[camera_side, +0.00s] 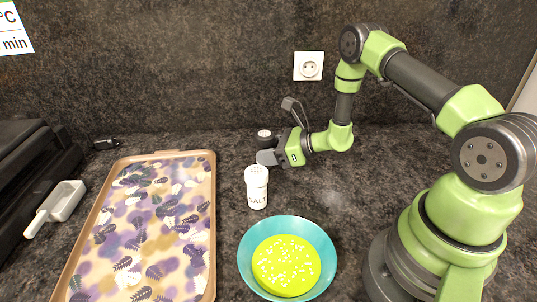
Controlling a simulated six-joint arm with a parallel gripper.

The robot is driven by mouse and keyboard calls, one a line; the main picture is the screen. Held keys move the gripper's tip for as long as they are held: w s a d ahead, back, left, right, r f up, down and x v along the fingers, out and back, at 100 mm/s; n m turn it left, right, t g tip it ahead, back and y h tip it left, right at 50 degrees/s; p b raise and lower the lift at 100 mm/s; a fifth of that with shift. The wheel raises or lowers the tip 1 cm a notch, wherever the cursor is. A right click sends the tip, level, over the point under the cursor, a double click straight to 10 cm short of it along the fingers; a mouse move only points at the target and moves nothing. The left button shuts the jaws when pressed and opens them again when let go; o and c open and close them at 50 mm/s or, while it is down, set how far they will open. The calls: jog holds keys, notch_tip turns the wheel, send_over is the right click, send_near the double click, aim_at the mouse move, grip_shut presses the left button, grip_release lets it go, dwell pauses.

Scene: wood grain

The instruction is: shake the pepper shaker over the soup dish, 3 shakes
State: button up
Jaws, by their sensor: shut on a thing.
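A white salt shaker (257,188) stands upright between my gripper and the dish. A patterned tray with a brown rim (210,200) lies at left. A white scoop (62,202) and a dark appliance (25,165) are farther left. A socket (308,66) is on the back wall.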

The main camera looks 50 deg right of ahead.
jog(key=shift+r, duration=5.35)
jog(key=shift+r, duration=0.1)
jog(key=shift+r, duration=1.15)
jog(key=shift+r, duration=1.25)
